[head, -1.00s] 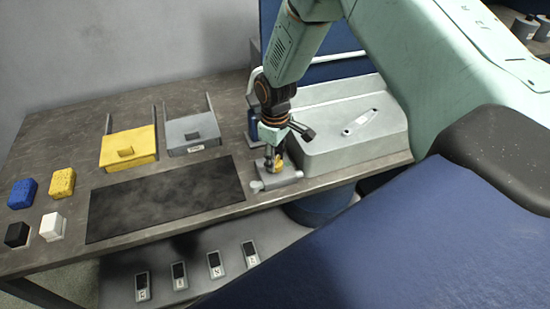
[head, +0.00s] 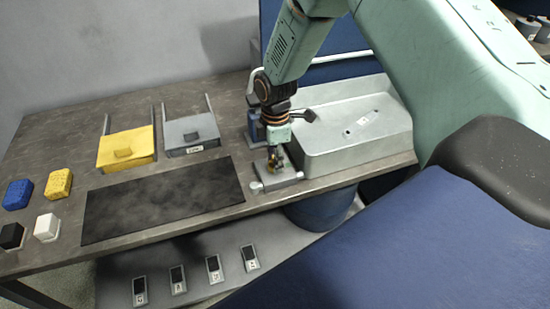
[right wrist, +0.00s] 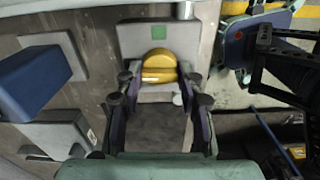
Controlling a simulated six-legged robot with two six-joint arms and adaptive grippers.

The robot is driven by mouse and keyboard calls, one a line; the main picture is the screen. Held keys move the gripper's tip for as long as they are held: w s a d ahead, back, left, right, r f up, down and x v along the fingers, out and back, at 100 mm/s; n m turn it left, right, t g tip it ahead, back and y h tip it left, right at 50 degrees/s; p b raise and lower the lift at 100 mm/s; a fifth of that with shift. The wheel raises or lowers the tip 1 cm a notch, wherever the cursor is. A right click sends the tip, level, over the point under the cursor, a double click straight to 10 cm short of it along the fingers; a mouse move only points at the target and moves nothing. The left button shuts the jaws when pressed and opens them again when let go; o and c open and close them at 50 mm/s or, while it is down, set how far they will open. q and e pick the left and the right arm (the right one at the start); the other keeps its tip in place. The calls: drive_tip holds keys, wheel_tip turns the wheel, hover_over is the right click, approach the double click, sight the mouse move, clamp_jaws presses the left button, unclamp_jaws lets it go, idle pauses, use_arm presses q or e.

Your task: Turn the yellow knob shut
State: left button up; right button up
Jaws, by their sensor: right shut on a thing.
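The yellow knob (right wrist: 158,66) is a round ridged piece on a grey base plate (right wrist: 135,38) with a green square, in the right wrist view. In the head view the base (head: 284,181) sits at the table's front edge, and only a bit of the knob shows under the gripper. My right gripper (right wrist: 159,80) points down and is shut on the knob, one finger on each side. It also shows in the head view (head: 274,159). The knob's exact turn angle is hard to tell. My left gripper is in neither view.
A raised grey box (head: 340,145) stands right beside the knob base. A blue block (right wrist: 33,80) is close to the gripper's left. A dark mat (head: 165,200), a yellow drawer-like piece (head: 126,148) and a grey one (head: 190,133) lie to the left.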

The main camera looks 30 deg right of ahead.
drive_tip(key=shift+s+n, duration=0.1)
drive_tip(key=shift+n, duration=0.3)
drive_tip(key=o, duration=1.2)
drive_tip(key=shift+d, duration=0.1)
drive_tip(key=shift+r, duration=0.55)
wheel_tip(320, 180, up, 11)
drive_tip(key=shift+f, duration=0.1)
